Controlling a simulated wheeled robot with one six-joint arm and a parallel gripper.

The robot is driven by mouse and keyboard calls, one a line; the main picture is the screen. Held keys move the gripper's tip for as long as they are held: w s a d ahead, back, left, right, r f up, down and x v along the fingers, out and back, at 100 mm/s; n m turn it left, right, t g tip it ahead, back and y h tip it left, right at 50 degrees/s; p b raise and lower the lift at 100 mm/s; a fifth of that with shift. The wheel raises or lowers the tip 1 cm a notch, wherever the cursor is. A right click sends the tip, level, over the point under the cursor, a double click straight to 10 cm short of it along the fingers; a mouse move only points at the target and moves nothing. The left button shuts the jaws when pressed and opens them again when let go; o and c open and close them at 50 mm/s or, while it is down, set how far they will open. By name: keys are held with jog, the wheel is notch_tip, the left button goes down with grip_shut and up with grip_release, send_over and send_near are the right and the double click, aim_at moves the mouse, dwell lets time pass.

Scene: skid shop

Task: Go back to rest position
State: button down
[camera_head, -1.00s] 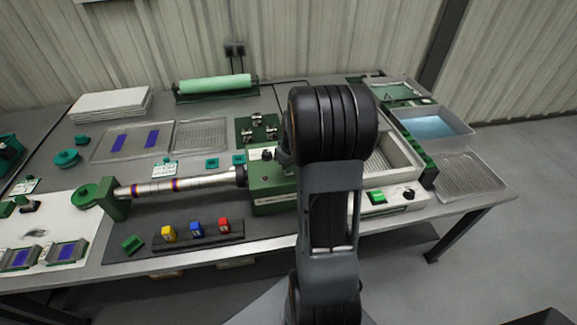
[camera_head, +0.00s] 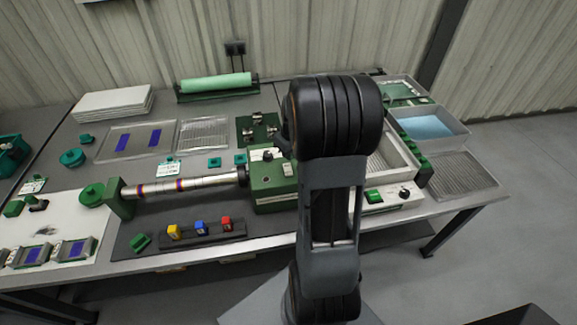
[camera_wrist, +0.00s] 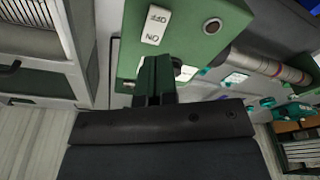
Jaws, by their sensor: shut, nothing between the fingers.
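My gripper (camera_wrist: 155,82) shows in the wrist view with its fingers together and nothing between them. It is in front of a green machine housing (camera_wrist: 190,30) with an ON/OFF rocker switch (camera_wrist: 155,25) and a round button (camera_wrist: 211,26). I cannot tell whether the fingertips touch the housing. In the head view my folded arm stands in the middle and hides the gripper. The same green housing (camera_head: 272,187) shows just left of my arm, joined to a horizontal banded roller (camera_head: 180,186).
The grey workbench (camera_head: 190,255) spans the view. A rack with yellow, blue and red blocks (camera_head: 200,229) lies near its front edge. A water tray (camera_head: 428,125) and a mesh tray (camera_head: 462,175) stand at right. Floor (camera_head: 530,190) right of the bench is clear.

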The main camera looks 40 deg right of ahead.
dwell(0.4)
jog(key=shift+m, duration=0.3)
jog(key=shift+s+a+f+m+g, duration=0.2)
jog(key=shift+s+a+f+m, duration=0.1)
jog(key=shift+s+m, duration=0.2)
jog(key=shift+s+a+f+m+g, duration=0.2)
jog(key=shift+s+a+m, duration=0.15)
jog(key=shift+s, duration=0.25)
jog(key=s+a+r+t, duration=0.1)
jog(key=s+a+r, duration=0.2)
jog(key=a, duration=0.3)
jog(key=s+a+r+n+t, duration=0.1)
jog(key=s+a+r, duration=0.2)
jog(key=a+r, duration=0.2)
jog(key=s+a+r+t, duration=0.1)
jog(key=s+a+r, duration=0.2)
jog(key=a, duration=0.4)
jog(key=shift+s+a+r, duration=0.25)
jog(key=shift+s+r, duration=0.15)
jog(key=shift+r, duration=0.1)
